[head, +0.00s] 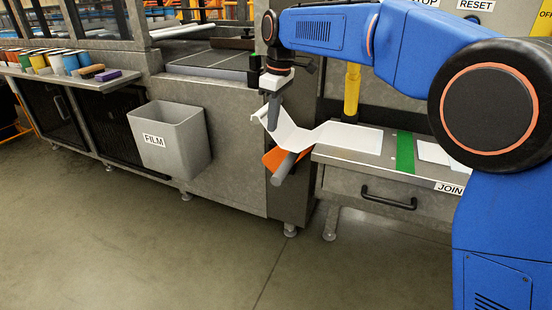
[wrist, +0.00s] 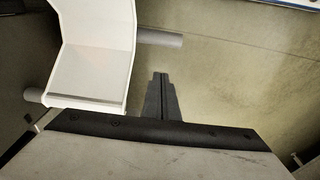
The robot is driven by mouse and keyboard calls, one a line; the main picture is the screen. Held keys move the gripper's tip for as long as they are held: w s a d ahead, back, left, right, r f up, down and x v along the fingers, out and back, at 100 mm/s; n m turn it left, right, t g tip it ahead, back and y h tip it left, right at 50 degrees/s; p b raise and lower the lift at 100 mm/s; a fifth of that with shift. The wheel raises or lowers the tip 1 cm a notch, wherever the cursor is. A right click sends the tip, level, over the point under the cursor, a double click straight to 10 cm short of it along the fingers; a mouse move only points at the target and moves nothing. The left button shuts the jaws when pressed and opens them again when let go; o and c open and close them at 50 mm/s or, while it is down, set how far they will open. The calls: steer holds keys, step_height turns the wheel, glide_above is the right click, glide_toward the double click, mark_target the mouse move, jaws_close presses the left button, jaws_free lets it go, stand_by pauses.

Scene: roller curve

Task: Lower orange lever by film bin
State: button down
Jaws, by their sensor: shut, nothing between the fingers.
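An orange piece (head: 273,158), which looks like the lever, shows in the head view to the right of the film bin (head: 168,138), at the left end of the work table. It is partly covered by a white film strip (head: 292,132) and a grey roller (head: 284,169). My gripper (head: 272,124) points down above it at the strip's raised left end; I cannot tell whether it touches the strip. In the wrist view my gripper (wrist: 160,76) is shut and empty, just right of the white strip (wrist: 95,45). No orange shows in the wrist view.
The work table (head: 330,156) carries a green band (head: 405,152) and a yellow post (head: 351,90). A drawer handle (head: 388,198) sticks out below. A shelf with several cups and a purple block (head: 108,75) stands at the left. The floor in front is clear.

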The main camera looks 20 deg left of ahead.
steer(key=shift+f, duration=0.15)
steer(key=shift+s+d+f, duration=0.1)
steer(key=shift+d+f, duration=0.15)
steer(key=shift+f, duration=1.9)
steer(key=shift+w+d+f, duration=0.1)
steer(key=shift+d+f, duration=0.1)
steer(key=shift+f, duration=1.9)
steer(key=shift+s+d+f, duration=0.1)
steer(key=shift+d+f, duration=0.15)
steer(key=shift+f, duration=1.9)
